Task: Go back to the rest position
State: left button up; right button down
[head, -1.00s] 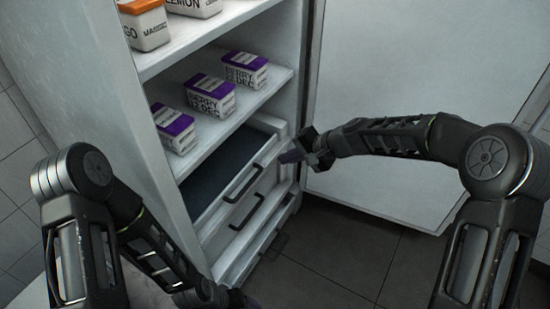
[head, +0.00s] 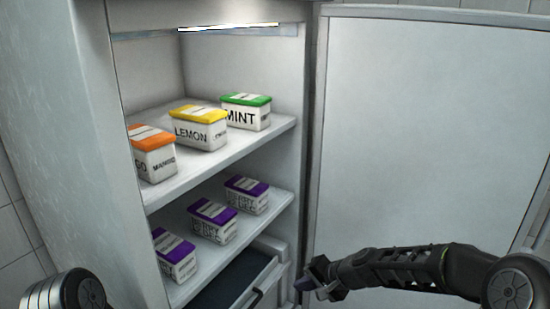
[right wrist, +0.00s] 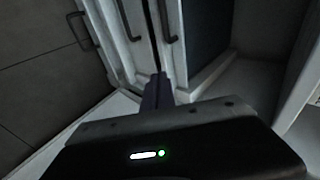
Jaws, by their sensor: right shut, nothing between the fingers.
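My right gripper (head: 316,280) is at the lower right of the fridge opening, in front of its right edge, near the open drawer (head: 232,281). Its fingers (right wrist: 157,92) are together and empty in the right wrist view, with drawer fronts and dark handles (right wrist: 80,30) beyond them. My right arm reaches in from the right. Of my left arm, only the elbow (head: 64,291) shows at the lower left; the left gripper is out of view.
The fridge door (head: 420,120) stands open on the right. Three purple-lidded berry tubs (head: 212,225) stand on the shelf below.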

jog(key=s+d+f+n+g+h, duration=0.2)
jog(key=s+f+n+h, duration=0.1)
jog(key=s+f, duration=1.65)
jog(key=s+f+n+g, duration=0.15)
jog(key=s+f, duration=0.35)
jog(key=s, duration=0.7)
pick_arm(q)
notch_tip(320, 180, up, 29)
jog(key=s+d+p, duration=0.1)
jog(key=p, duration=2.8)
jog(key=shift+s+d, duration=0.4)
pick_arm(e)
jog(key=s+a+r, duration=0.1)
jog(key=r, duration=1.3)
jog(key=s+a+r+g, duration=0.1)
jog(key=s+r, duration=0.1)
jog(key=r, duration=1.2)
jog(key=shift+a+r+y, duration=0.25)
jog(key=shift+a+y, duration=0.05)
jog(key=shift+a, duration=0.1)
pick_arm(q)
jog(key=shift+f, duration=0.15)
pick_arm(e)
jog(key=shift+g, duration=0.25)
